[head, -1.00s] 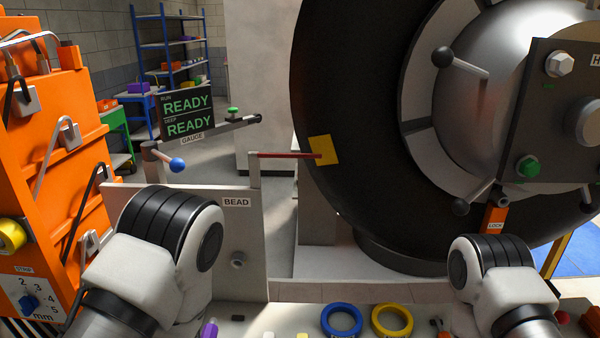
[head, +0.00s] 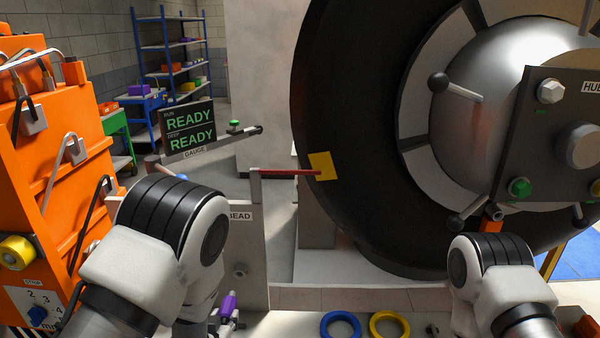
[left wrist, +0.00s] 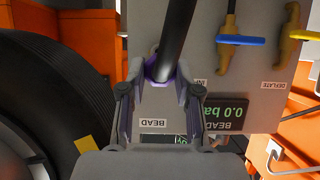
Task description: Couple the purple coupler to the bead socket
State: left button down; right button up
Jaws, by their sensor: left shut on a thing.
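The purple coupler (head: 228,306) is upright at the lower left of the head view, held by my left gripper (head: 226,322), which is mostly hidden by my own arm. In the left wrist view the two fingers of the left gripper (left wrist: 158,92) are closed on the purple coupler (left wrist: 154,71), with a thick black hose running up from it. The bead socket (head: 239,271) is a small round grey fitting on the pale BEAD panel (head: 254,248). The coupler is below the socket in the picture and looks apart from it. My right gripper is out of view.
Blue (head: 340,324) and yellow (head: 389,324) rings lie on the front ledge. The big tyre (head: 340,130) stands behind at right, and an orange cabinet (head: 50,170) is at left. The wrist view shows blue (left wrist: 240,40) and yellow (left wrist: 303,35) handles and a 0.0 bar display (left wrist: 224,118).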

aim_at(230, 302)
pick_arm(q)
jog(key=shift+w+f, duration=0.1)
jog(key=shift+f, duration=0.7)
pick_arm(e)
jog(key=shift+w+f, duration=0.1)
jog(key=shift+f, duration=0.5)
pick_arm(q)
jog(key=shift+r, duration=0.15)
jog(key=shift+w+d+b, duration=0.1)
jog(key=shift+w+b, duration=0.6)
jog(key=shift+w, duration=2.1)
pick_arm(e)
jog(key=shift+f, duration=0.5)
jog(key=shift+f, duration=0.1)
pick_arm(q)
jog(key=shift+w+b, duration=0.6)
jog(key=shift+w, duration=1.15)
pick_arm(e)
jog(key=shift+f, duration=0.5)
